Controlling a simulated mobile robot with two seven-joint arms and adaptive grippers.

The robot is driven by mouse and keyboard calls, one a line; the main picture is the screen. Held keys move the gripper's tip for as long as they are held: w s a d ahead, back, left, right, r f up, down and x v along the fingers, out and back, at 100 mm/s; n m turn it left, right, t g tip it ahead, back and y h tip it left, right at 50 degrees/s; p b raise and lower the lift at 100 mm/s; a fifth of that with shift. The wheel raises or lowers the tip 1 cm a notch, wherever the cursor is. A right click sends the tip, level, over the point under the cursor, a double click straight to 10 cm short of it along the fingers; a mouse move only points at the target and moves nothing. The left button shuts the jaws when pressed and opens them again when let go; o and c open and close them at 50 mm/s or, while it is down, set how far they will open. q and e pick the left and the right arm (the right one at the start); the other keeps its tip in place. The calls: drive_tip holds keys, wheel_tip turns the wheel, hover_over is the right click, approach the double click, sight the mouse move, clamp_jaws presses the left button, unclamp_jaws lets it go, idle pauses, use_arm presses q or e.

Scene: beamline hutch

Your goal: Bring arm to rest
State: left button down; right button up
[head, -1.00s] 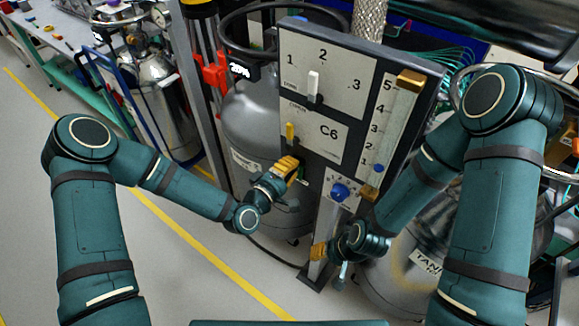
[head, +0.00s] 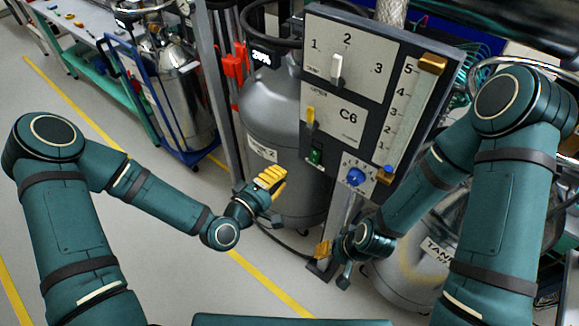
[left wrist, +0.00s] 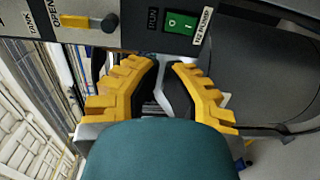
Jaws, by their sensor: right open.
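My left gripper (head: 270,182), with yellow and black fingers, is in front of the grey tank and below left of the C6 panel (head: 345,115), apart from the panel. In the left wrist view its fingers (left wrist: 162,75) lean together with a narrow gap at the tips and nothing seen between them. That view also shows the green rocker switch (left wrist: 180,22) beyond the fingertips. My right gripper (head: 325,250) is open, low beside the panel's post, partly hidden by its own wrist. My left arm is bent at the elbow; my right arm hangs near the panel's right side.
The panel carries a white lever (head: 336,68), a yellow lever (head: 310,117), a blue knob (head: 355,177) and a scale with a brass block (head: 432,63). A grey tank (head: 270,115) stands behind. A blue cart (head: 150,105) is further left. Floor at left is clear.

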use_arm(q)
drive_tip(key=shift+s+a, duration=0.35)
drive_tip(key=shift+s, duration=0.15)
drive_tip(key=shift+r, duration=0.1)
